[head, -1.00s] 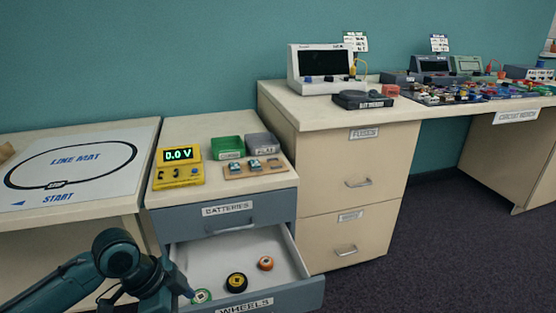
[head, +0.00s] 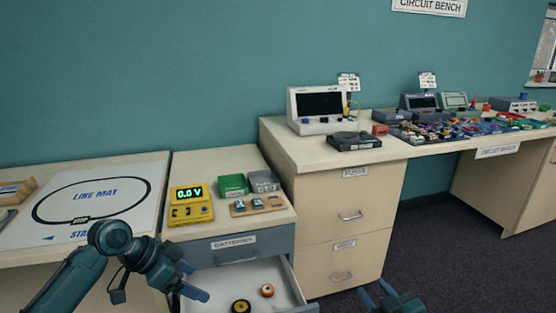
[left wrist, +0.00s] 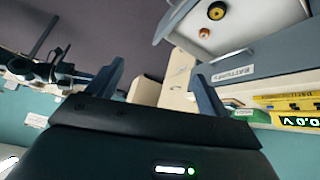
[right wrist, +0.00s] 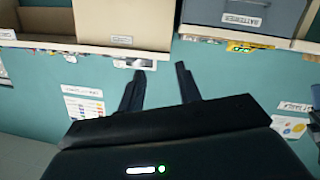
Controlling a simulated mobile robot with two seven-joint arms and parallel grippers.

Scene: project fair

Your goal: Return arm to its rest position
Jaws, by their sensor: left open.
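My left gripper (head: 196,281) is open and empty. It is in front of the battery cabinet, beside the left part of the pulled-out lower drawer (head: 287,287). In the left wrist view its two fingers (left wrist: 159,72) are spread, with nothing between them. My right gripper (head: 376,291) shows at the bottom edge of the head view, over the floor and apart from the furniture. In the right wrist view its fingers (right wrist: 160,70) are spread and empty. Most of the right arm is out of view.
The open drawer holds a yellow-black wheel (head: 241,306) and an orange wheel (head: 267,290). A yellow meter (head: 191,205), green bin (head: 233,184) and grey bin (head: 264,181) stand above. A line mat (head: 100,196) lies left. The dark floor (head: 440,235) at right is clear.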

